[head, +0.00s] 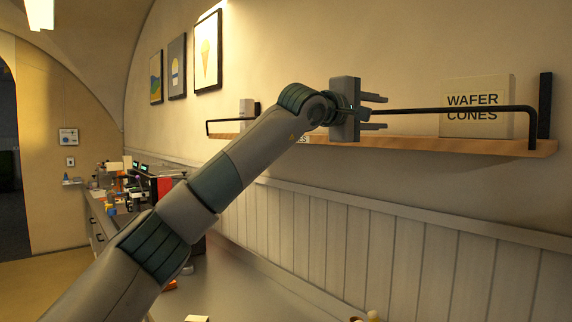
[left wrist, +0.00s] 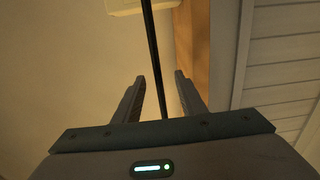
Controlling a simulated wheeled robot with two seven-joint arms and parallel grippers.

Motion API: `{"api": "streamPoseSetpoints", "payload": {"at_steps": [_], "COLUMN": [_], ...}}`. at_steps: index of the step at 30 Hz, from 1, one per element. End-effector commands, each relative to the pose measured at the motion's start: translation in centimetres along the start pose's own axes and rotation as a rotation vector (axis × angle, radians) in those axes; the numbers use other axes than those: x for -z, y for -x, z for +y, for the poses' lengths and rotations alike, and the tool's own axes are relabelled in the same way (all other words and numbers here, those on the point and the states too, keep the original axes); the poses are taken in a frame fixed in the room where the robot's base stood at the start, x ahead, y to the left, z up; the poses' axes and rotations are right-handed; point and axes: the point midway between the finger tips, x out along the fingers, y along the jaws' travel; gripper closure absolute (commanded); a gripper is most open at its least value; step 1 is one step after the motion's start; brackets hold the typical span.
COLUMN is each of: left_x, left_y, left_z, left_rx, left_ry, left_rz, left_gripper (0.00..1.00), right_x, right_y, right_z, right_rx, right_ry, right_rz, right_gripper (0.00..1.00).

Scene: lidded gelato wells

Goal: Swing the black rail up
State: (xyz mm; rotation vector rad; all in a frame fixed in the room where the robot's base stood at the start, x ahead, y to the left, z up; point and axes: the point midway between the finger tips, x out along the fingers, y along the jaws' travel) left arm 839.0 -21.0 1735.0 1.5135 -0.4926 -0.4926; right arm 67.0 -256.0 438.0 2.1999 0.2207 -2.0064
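The black rail (head: 460,110) runs level along the front of the wooden shelf, and its right end bends down to the shelf edge. My left gripper (head: 386,112) is at the middle stretch of the rail, one finger above it and one below in the head view. In the left wrist view the rail (left wrist: 153,45) passes between the spread fingers of the left gripper (left wrist: 159,77), with gaps showing on both sides. The gripper hides a short part of the rail in the head view. My right gripper is not in view.
The wooden shelf (head: 480,146) holds a wafer cones box (head: 478,92) behind the rail. A black upright post (head: 545,105) stands at its right end. A smaller box (head: 246,108) stands at the left. Panelled wall (head: 400,215) lies below; a cluttered counter stands at the left.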

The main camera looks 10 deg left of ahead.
Motion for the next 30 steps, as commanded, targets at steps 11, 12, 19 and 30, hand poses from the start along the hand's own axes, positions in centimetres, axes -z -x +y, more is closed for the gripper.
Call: {"api": "streamPoseSetpoints", "payload": {"at_steps": [11, 12, 19, 30], "left_x": [0.1, 0.1, 0.0, 0.0], "left_y": [3.8, 4.1, 5.4, 5.5], "left_z": [-0.4, -0.4, -0.1, -0.1], "left_rx": [-0.003, -0.002, -0.001, 0.000], "left_ry": [-0.001, -0.001, -0.001, 0.000], "left_rz": [0.001, 0.002, 0.001, 0.001], "left_gripper": [0.62, 0.62, 0.62, 0.62], "right_x": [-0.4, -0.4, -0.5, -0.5], "right_y": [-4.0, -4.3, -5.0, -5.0], "right_z": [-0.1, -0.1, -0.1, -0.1], "right_rx": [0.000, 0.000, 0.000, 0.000], "right_ry": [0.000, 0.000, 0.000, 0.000], "right_rz": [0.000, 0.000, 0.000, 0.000], "right_gripper": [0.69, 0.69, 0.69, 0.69]}}
